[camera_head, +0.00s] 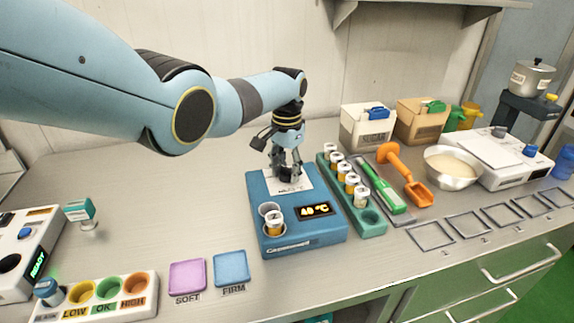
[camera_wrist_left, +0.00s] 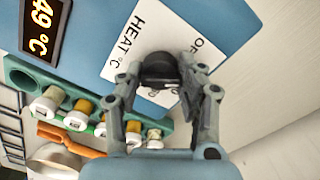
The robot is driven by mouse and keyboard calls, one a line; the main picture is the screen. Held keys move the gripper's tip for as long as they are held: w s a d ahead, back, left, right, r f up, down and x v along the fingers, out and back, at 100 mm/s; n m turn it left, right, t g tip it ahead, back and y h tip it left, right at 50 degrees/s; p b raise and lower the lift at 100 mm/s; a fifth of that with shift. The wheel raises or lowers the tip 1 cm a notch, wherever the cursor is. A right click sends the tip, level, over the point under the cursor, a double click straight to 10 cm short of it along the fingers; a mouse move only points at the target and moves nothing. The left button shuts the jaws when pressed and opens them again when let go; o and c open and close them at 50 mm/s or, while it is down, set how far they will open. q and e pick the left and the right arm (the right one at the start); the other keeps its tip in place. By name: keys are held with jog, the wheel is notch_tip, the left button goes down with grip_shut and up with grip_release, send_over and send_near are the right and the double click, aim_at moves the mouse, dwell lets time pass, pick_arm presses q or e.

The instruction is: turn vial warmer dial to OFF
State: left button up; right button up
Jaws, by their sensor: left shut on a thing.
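The vial warmer (camera_head: 262,206) is a blue box on the counter with a lit display (camera_head: 315,210) showing a temperature in °C. A vial with amber contents (camera_head: 274,226) stands in one of its wells. In the left wrist view, the black dial (camera_wrist_left: 158,70) sits on a white label plate (camera_wrist_left: 125,45) marked HEAT °C, with part of OFF showing. My left gripper (camera_head: 286,176) points down over the back of the warmer. In the left wrist view its fingers (camera_wrist_left: 160,75) are shut on the dial from both sides. The dial's pointer mark is hidden. My right gripper is not in view.
Purple (camera_head: 187,276) and blue (camera_head: 231,267) pads lie at the front left. The counter behind the pads is clear.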

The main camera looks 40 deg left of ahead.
aim_at(287, 168)
pick_arm(q)
jog(key=n, duration=0.3)
jog(key=shift+r+p, duration=0.1)
jog(key=shift+p, duration=0.25)
jog(key=shift+n, duration=1.9)
jog(key=shift+p, duration=0.3)
jog(key=o, duration=1.2)
jog(key=shift+c, duration=0.2)
notch_tip(287, 168, up, 12)
